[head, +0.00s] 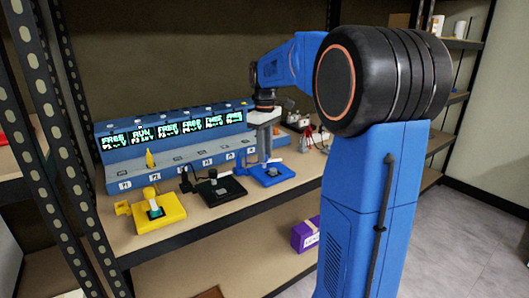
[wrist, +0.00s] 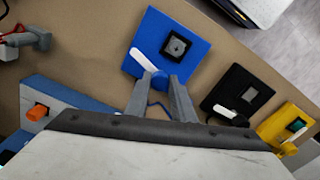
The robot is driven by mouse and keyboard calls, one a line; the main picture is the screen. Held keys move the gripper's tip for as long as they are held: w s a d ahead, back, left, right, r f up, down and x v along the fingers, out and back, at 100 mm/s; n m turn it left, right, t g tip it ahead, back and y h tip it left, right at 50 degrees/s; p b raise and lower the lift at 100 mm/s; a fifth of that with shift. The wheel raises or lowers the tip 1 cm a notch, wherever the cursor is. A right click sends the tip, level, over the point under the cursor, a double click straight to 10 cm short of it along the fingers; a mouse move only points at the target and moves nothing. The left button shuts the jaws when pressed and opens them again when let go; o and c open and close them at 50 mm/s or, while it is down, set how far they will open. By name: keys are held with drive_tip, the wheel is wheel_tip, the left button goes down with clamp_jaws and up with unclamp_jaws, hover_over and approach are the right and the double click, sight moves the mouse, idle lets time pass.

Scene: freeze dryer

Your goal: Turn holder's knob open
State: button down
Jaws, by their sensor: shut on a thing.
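The blue holder (head: 287,180) is a flat square plate on the shelf, and it fills the middle of the wrist view (wrist: 190,30). A dark square piece (wrist: 176,46) sits on it, beside a white lever (wrist: 143,62). Its blue knob (wrist: 160,81) is at the near corner, between the tips of my gripper (wrist: 160,88). My gripper is shut on the knob. In the head view my gripper (head: 264,150) points down at the holder's back edge, where the knob is hard to make out.
A black holder (head: 232,192) and a yellow holder (head: 172,214) stand to the left in the head view. Behind is a blue station (head: 170,165) with several lit screens. Clamps (head: 318,137) lie to the right. A purple box (head: 304,236) is on the lower shelf.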

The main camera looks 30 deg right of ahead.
drive_tip(key=shift+n, duration=1.6)
drive_tip(key=shift+d, duration=0.1)
drive_tip(key=c, duration=1.5)
unclamp_jaws()
wheel_tip(320, 180, up, 18)
drive_tip(key=shift+f, duration=0.25)
